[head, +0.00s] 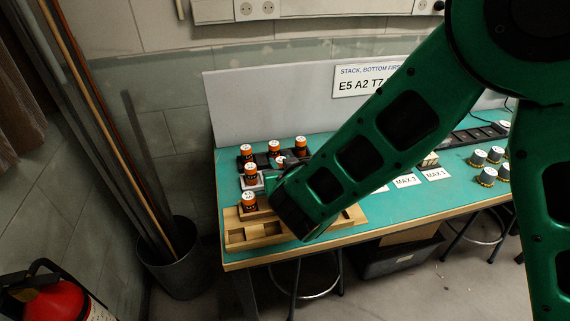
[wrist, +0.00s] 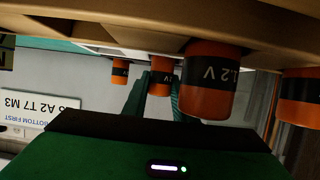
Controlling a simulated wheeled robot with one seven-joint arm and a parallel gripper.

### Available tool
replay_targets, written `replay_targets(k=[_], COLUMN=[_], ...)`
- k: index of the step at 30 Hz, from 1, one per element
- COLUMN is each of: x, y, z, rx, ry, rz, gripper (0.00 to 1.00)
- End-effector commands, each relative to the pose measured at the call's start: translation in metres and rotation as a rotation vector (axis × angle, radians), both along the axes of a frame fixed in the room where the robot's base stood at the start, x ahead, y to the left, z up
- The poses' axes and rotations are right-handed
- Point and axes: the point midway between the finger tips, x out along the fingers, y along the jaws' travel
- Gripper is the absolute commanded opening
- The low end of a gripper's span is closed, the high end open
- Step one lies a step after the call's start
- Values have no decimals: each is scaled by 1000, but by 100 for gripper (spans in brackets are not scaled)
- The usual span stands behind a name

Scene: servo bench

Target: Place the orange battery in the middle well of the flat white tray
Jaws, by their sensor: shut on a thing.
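My gripper (wrist: 157,95) is shut on an orange battery (wrist: 160,88) with a dark band, between its green fingers in the wrist view. In the head view my arm covers most of the gripper, and an orange-topped battery (head: 280,161) shows just beyond its tip. The flat white tray (head: 261,184) shows only in part, with another battery (head: 250,169) at its left end. My arm hides the tray's right part. I cannot tell whether the held battery touches the middle well.
A dark tray with several batteries (head: 273,147) stands behind. A wooden tray (head: 245,237) is in front, with a battery (head: 249,201) at its left. A large battery (wrist: 209,80) is close in the wrist view. White-topped cylinders (head: 487,175) stand far right.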

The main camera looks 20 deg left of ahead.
Motion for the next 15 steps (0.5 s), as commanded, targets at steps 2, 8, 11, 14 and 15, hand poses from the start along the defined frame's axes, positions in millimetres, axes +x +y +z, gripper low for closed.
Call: replay_targets(k=[2,8,11,14,15], x=[0,0,0,0,0], y=[0,0,0,0,0], z=[1,-2,-2,-2,-2], rx=[1,0,0,0,0], ry=[-1,0,0,0,0], rz=[0,0,0,0,0], gripper=[0,30,44,44,44])
